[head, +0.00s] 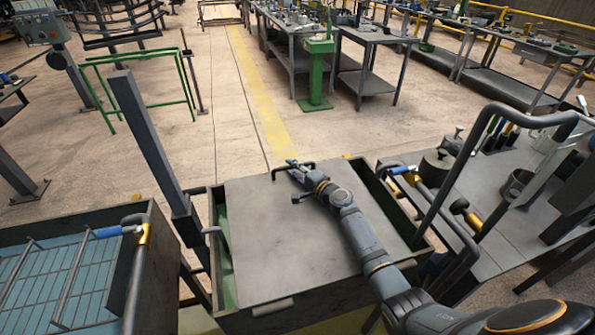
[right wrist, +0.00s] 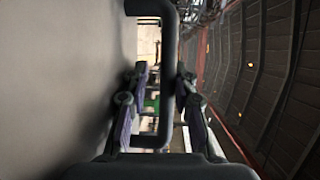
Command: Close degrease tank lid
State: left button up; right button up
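The degrease tank (head: 400,228) is a dark-walled box with a green inside, low in the middle of the head view. Its flat grey lid (head: 275,235) spans the middle of the opening, and green strips show at both sides. I cannot tell whether the lid lies flush or is slightly raised. A dark bar handle (head: 282,167) stands at its far edge. My right arm reaches across the lid, with the right gripper (head: 296,170) at that handle. In the right wrist view the open fingers (right wrist: 163,105) stand either side of the handle bar (right wrist: 170,75). My left gripper is out of view.
A tank with blue liquid (head: 35,285) and a wire basket stands at the left. A dark post (head: 147,145) rises beside the lid. A grey bench (head: 510,210) with tools and bent pipes stands at the right.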

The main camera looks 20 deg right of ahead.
jog(key=v, duration=1)
jog(key=shift+s+d+f, duration=0.1)
jog(key=shift+s+d, duration=0.05)
jog(key=shift+s, duration=0.2)
jog(key=shift+s+d, duration=0.15)
jog(key=shift+s, duration=0.4)
jog(key=shift+r, duration=0.25)
